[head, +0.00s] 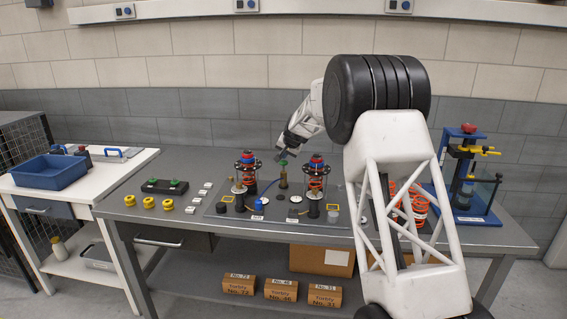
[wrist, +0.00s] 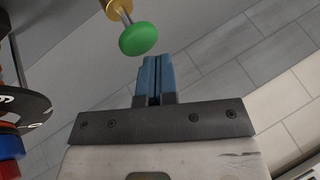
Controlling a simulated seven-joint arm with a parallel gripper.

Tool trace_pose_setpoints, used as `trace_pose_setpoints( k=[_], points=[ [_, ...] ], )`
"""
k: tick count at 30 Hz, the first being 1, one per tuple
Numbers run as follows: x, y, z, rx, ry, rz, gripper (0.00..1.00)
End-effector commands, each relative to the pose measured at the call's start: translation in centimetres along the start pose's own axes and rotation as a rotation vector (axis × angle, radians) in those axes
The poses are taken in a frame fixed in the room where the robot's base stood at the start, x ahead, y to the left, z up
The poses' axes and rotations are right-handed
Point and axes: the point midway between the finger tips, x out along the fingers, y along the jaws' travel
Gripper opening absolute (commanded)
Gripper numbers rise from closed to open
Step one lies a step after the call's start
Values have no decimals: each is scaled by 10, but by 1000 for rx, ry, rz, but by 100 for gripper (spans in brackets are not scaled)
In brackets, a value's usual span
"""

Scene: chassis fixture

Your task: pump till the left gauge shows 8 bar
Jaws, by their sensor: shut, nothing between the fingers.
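A green knob (wrist: 138,38) on a brass-coloured stem is close ahead of my fingertips in the wrist view, apart from them. In the head view the green-topped post (head: 283,176) stands between two spring struts, the left one (head: 245,178) and the right one (head: 315,181). My gripper (head: 279,156) is above and beside the post's top; its blue fingers (wrist: 153,78) are shut and empty. Small pale round faces, perhaps gauges, lie on the grey panel, one at left (head: 265,201) and one at right (head: 296,199). Their readings are too small to tell.
A blue tray (head: 49,172) is on the white side table. A blue-framed press (head: 465,180) stands at right. My arm hides part of the bench's right side.

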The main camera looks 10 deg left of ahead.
Motion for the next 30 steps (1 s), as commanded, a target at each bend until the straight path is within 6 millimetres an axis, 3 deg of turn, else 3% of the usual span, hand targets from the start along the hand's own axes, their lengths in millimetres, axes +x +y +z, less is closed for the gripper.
trace_pose_setpoints(
  k=[30],
  points=[
    [6,3,3,0,-1,0,0]
  ],
)
